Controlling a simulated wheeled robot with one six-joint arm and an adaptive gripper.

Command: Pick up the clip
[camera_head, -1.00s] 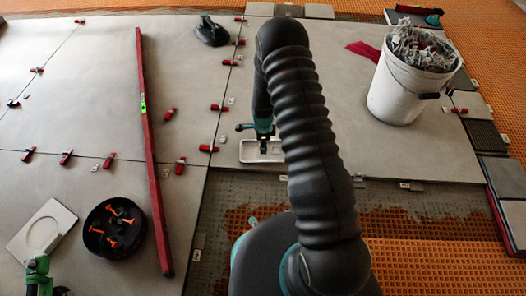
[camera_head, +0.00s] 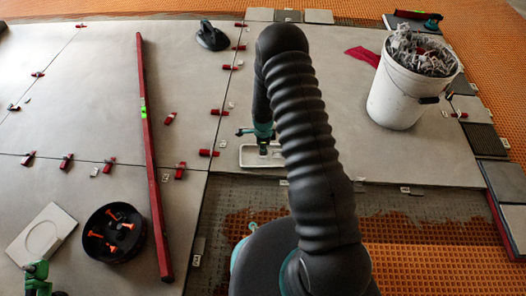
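My gripper (camera_head: 263,151) points down at the pale shallow tray, close above it or inside it. My own arm hides part of the area. The fingers are too small and dark to show whether they are open or shut, or whether they hold anything. The tray (camera_head: 243,161) lies near the front edge of the large grey tile. I cannot make out a clip in the tray. Small pale clips show along the tile joints and edges, including one right of my arm (camera_head: 405,190) and one at the left (camera_head: 94,172).
Several red wedges, such as one by the joint (camera_head: 208,153), lie on the tiles. A long red level (camera_head: 151,160), a black bowl with orange pieces (camera_head: 92,255), a white bucket (camera_head: 393,101) and a red cloth (camera_head: 365,54) surround the arm.

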